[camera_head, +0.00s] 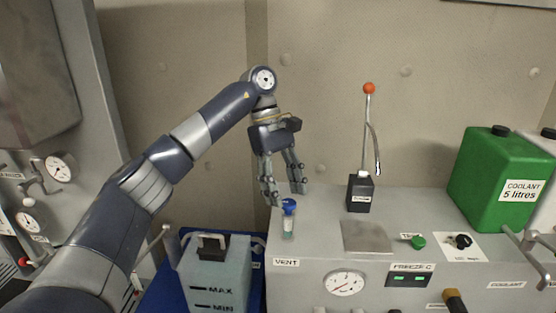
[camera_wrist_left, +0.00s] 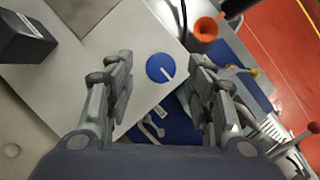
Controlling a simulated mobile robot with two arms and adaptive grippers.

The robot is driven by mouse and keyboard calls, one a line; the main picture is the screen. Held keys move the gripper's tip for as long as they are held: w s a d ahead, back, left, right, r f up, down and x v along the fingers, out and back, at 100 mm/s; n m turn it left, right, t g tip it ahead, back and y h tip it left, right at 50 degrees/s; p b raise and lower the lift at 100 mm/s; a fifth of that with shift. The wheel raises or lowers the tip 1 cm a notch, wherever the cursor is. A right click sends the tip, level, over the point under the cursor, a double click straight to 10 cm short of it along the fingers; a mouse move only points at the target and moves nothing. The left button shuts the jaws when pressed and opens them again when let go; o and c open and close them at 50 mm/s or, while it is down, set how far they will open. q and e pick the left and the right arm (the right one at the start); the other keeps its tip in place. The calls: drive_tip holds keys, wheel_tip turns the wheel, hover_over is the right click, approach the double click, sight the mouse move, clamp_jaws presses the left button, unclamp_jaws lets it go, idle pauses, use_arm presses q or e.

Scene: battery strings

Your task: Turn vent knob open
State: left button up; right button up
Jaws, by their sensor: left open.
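The vent knob (camera_head: 289,205) is a small blue cap on a clear greenish stem at the left end of the grey cabinet top, just behind the VENT label (camera_head: 286,262). In the left wrist view the blue knob (camera_wrist_left: 160,68) shows from above with a white pointer line, which slants toward the lower right. My left gripper (camera_head: 287,198) is open, fingers pointing down, just above or around the knob. In the left wrist view the fingers (camera_wrist_left: 163,88) stand on either side of the knob, apart from it in the picture. My right gripper is not in view.
A black lever box (camera_head: 361,193) with an orange-tipped rod stands right of the knob. A green coolant canister (camera_head: 498,180) is at the far right. A tank marked MAX and MIN (camera_head: 215,280) sits left of the cabinet. A pressure gauge (camera_head: 344,284) is on the front.

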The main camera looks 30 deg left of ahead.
use_arm(q)
drive_tip(key=v, duration=1)
drive_tip(key=shift+r, duration=0.3)
